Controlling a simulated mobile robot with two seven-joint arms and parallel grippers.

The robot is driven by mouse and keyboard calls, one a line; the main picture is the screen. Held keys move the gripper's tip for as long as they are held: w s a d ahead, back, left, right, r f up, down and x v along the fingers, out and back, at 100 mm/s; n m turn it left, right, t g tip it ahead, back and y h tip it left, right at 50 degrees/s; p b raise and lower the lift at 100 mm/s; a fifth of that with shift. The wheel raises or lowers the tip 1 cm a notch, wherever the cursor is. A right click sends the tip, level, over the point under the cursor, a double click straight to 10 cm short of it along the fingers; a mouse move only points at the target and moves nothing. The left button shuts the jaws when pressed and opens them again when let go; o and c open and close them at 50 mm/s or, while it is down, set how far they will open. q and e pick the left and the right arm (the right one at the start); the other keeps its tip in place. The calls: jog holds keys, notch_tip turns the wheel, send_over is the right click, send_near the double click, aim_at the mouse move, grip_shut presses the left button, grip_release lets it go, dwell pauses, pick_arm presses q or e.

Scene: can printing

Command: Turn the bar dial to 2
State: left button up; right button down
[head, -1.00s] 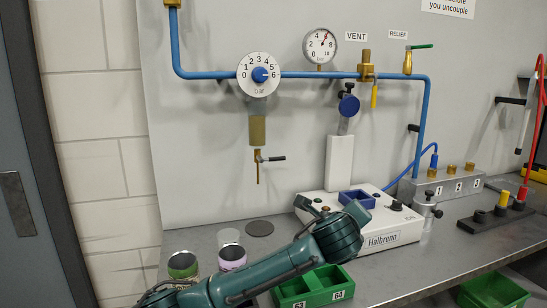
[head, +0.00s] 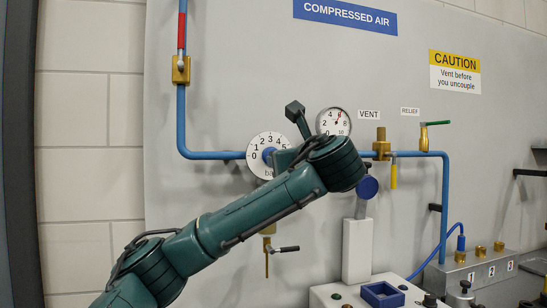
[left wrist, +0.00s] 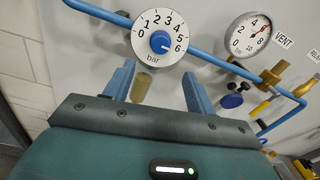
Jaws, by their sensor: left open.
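The bar dial (head: 258,158) is a round white plate on the blue pipe, marked 0 to 6, with a blue knob. In the head view my left arm covers its lower right part. In the left wrist view the whole dial (left wrist: 160,38) shows, and the white mark on its blue knob (left wrist: 160,42) points to the lower right, near 6. My left gripper (left wrist: 158,70) is open and empty, its fingers below the dial in that view and apart from the knob. In the head view the left gripper's fingers are hidden behind the arm. My right gripper is not in view.
A pressure gauge (head: 334,121) sits right of the dial. A brass vent valve (head: 381,143) and a relief valve with a green lever (head: 424,137) are farther right. A brass fitting with a tap (head: 289,249) hangs below the dial. A white machine (head: 356,250) stands below right.

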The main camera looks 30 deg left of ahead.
pick_arm(q)
jog(key=p+x, duration=0.3)
jog(key=x, duration=0.9)
jog(key=shift+c, duration=0.4)
jog(key=c, duration=0.8)
